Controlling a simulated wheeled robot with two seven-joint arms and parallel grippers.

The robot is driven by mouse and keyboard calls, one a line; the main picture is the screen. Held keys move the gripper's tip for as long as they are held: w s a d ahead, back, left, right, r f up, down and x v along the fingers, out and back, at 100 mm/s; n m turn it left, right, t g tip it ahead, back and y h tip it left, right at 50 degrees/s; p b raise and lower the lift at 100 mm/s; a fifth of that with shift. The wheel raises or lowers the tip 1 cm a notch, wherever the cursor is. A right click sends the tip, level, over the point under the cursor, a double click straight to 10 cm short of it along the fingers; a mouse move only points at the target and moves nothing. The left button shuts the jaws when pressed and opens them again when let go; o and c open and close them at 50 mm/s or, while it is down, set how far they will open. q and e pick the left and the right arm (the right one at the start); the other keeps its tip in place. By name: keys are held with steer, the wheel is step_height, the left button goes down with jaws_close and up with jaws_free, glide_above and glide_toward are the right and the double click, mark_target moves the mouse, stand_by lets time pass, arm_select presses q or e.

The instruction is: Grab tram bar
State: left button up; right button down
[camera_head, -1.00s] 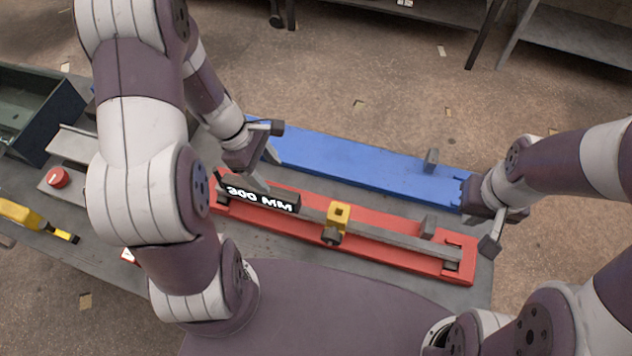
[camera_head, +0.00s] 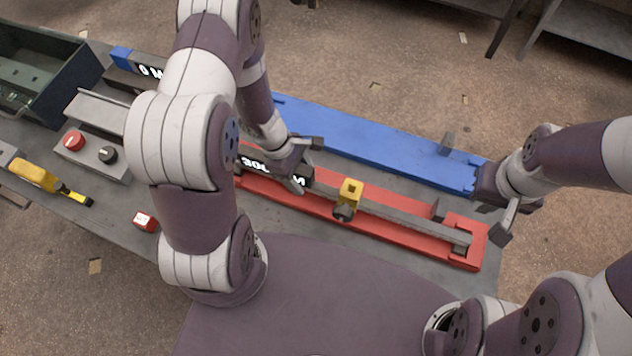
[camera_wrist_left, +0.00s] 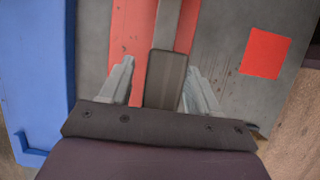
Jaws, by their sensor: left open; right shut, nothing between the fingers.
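The tram bar (camera_head: 405,219), a long grey bar, lies along the red fixture (camera_head: 474,252). It carries a yellow clamp piece (camera_head: 350,190) near its middle and a black block marked 300 MM toward its left part. My left gripper (camera_head: 306,166) is open above the bar, between the label and the yellow piece, and partly hides the label. In the left wrist view its fingers (camera_wrist_left: 160,88) stand on either side of a dark grey block (camera_wrist_left: 166,75), with nothing visibly gripped. My right gripper (camera_head: 515,217) is shut and empty off the right ends of the fixtures.
A blue fixture (camera_head: 380,145) lies behind the red one. At left are a dark green bin (camera_head: 78,78), a button box with red and black knobs (camera_head: 95,152), a yellow tool (camera_head: 35,174) and a small red block (camera_head: 145,221).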

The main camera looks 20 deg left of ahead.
arm_select(q)
steer(key=shift+f+b, duration=0.25)
steer(key=shift+b, duration=0.05)
stand_by(0.4)
jaws_close()
